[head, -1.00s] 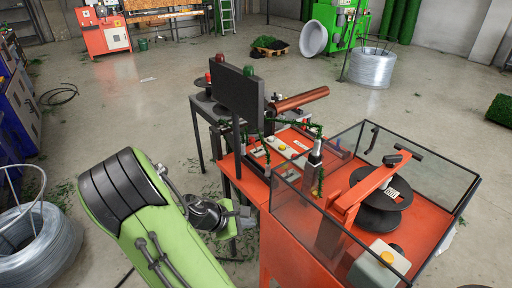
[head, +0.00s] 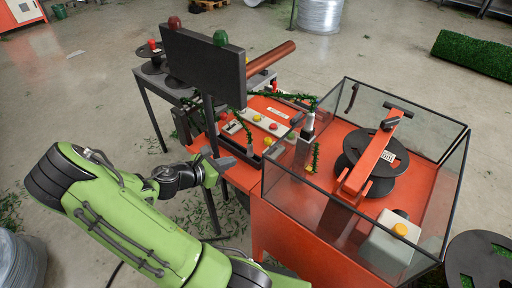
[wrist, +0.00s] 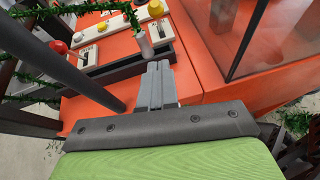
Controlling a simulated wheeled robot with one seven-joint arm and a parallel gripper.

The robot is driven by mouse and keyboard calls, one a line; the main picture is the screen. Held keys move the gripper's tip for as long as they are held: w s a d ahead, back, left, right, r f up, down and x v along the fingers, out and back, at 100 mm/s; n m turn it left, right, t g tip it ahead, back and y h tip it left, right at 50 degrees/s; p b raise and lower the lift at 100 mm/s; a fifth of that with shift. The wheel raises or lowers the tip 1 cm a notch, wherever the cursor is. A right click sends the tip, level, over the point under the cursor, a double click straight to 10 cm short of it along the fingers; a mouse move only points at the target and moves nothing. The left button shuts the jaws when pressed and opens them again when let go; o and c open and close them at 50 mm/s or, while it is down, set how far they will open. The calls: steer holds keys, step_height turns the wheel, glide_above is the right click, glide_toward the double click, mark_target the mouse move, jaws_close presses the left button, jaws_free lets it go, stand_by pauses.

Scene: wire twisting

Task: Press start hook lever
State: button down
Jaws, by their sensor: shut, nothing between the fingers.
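My gripper (head: 217,168) is shut and empty, at the left front edge of the orange machine. In the wrist view its grey fingers (wrist: 157,85) lie together over the orange table top, below a dark rail and short of the control panels. I cannot tell which part is the start hook lever.
A dark monitor (head: 205,62) on a post stands left of the panel. A glass-walled enclosure (head: 455,160) with a black spool (head: 355,150) is to the right. Green garland (wrist: 75,9) runs over the panel. The floor at left is mostly clear.

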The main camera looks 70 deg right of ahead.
steer(key=b, duration=0.2)
glide_toward(269, 146)
step_height(269, 146, down, 3)
steer(key=shift+w+r, duration=0.1)
steer(key=shift+s+d+r, duration=0.3)
steer(key=shift+d, duration=0.3)
steer(key=shift+s+d+r, duration=0.25)
steer(key=shift+s+d, duration=0.1)
steer(key=shift+d, duration=0.25)
steer(key=shift+s+d+r, duration=0.25)
steer(key=shift+s+d, duration=0.05)
steer(key=shift+d, duration=0.1)
